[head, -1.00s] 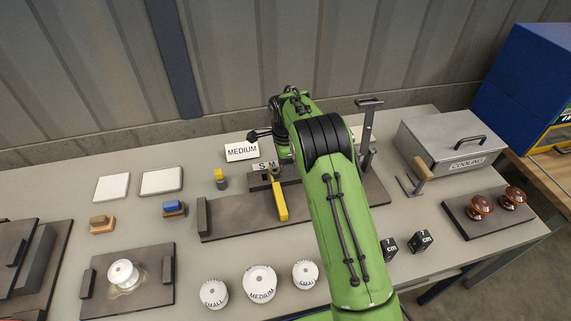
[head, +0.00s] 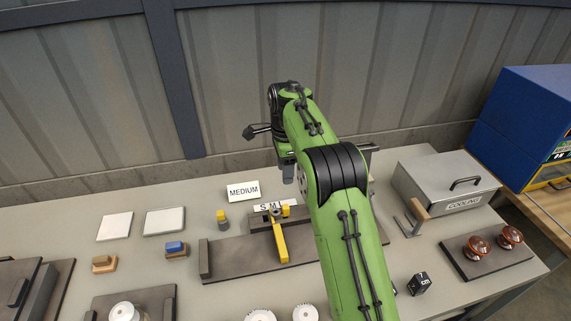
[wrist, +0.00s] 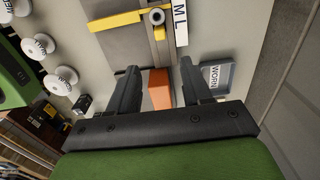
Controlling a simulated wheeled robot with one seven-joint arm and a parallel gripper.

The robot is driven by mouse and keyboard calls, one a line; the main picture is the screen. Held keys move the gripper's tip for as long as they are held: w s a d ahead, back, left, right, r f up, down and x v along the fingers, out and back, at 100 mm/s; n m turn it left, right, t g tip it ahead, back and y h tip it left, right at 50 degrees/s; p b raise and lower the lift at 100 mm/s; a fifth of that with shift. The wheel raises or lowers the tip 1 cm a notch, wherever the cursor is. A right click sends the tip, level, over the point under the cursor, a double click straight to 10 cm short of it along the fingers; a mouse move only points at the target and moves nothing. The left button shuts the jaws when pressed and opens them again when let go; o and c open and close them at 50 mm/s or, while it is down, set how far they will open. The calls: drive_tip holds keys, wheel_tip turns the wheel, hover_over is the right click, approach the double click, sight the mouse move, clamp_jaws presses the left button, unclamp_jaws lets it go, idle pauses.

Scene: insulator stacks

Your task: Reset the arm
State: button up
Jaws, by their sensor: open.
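My gripper (head: 287,172) is raised above the bench behind the gauge fixture, and my green arm hides part of it in the head view. In the wrist view my gripper (wrist: 160,72) has its two dark fingers apart, with nothing held between them. The gauge fixture has a dark base (head: 228,258), a yellow lever (head: 281,243) and an S M L scale (head: 268,207). The lever also shows in the wrist view (wrist: 117,20), beyond the fingertips. An orange block (wrist: 159,92) shows in the gap between the fingers, apparently lower down.
A MEDIUM card (head: 243,191) stands behind the fixture. A COOLING box (head: 445,178) and brown insulators on a dark plate (head: 460,258) are at the right. White discs (head: 260,315) lie in front. A WORN tray (wrist: 217,76) is beside the fingers. The wall is behind the bench.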

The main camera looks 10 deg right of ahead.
idle(0.4)
drive_tip(key=s+r+n+t, duration=0.3)
drive_tip(key=s+r+n, duration=0.6)
drive_tip(key=s+r, duration=0.7)
drive_tip(key=s+f+n+t, duration=0.1)
drive_tip(key=s+f+n, duration=0.1)
drive_tip(key=s, duration=0.4)
drive_tip(key=s+f+n, duration=0.3)
drive_tip(key=s+n, duration=0.1)
drive_tip(key=s, duration=0.3)
drive_tip(key=s+d+f+n+t, duration=0.1)
drive_tip(key=s+f+n, duration=0.1)
drive_tip(key=s, duration=0.4)
drive_tip(key=shift+s+f+n+t, duration=0.3)
drive_tip(key=shift+s+n, duration=0.1)
drive_tip(key=shift+n, duration=0.1)
